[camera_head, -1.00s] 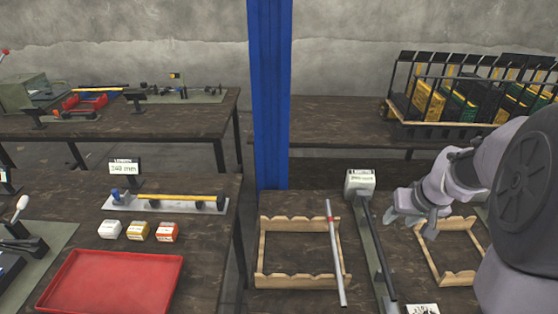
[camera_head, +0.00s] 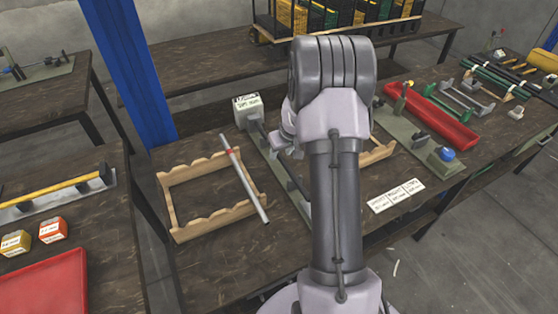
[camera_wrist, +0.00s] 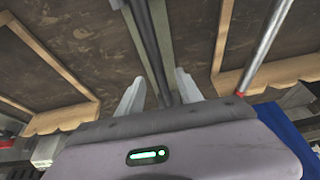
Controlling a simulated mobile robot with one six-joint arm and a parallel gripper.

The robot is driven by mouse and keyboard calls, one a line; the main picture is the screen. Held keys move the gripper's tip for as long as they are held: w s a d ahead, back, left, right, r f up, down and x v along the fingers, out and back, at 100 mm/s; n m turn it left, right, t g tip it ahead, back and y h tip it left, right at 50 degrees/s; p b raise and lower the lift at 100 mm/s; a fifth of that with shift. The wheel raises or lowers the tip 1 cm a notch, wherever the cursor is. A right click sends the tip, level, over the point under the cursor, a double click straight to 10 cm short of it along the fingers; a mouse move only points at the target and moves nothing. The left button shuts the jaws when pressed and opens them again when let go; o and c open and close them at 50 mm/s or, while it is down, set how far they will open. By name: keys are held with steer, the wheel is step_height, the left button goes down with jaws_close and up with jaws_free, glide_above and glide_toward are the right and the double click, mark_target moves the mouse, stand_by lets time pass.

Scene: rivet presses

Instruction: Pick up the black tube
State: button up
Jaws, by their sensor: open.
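The black tube (camera_head: 293,183) lies along a narrow grey-green gauge base (camera_head: 264,152), which has a white length display (camera_head: 246,104) at its far end. My arm hides part of the tube in the head view. In the wrist view the black tube (camera_wrist: 146,35) runs down the middle and passes between my fingers. My gripper (camera_wrist: 160,90) is open, one finger on each side of the tube's line. Contact and height above the tube cannot be told. In the head view my gripper (camera_head: 291,138) is partly hidden behind my arm, over the gauge.
A wooden frame (camera_head: 184,232) left of the gauge carries a silver tube (camera_head: 243,185) with a red band. A second wooden frame (camera_head: 378,153) is to the right, partly hidden. A red tray (camera_head: 430,118), a label card (camera_head: 396,196) and a rack of tubes (camera_head: 500,82) are further right.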

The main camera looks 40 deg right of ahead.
steer(key=shift+w+f, duration=0.25)
steer(key=shift+f, duration=0.35)
steer(key=shift+r, duration=0.2)
steer(key=shift+c, duration=0.4)
jaws_close()
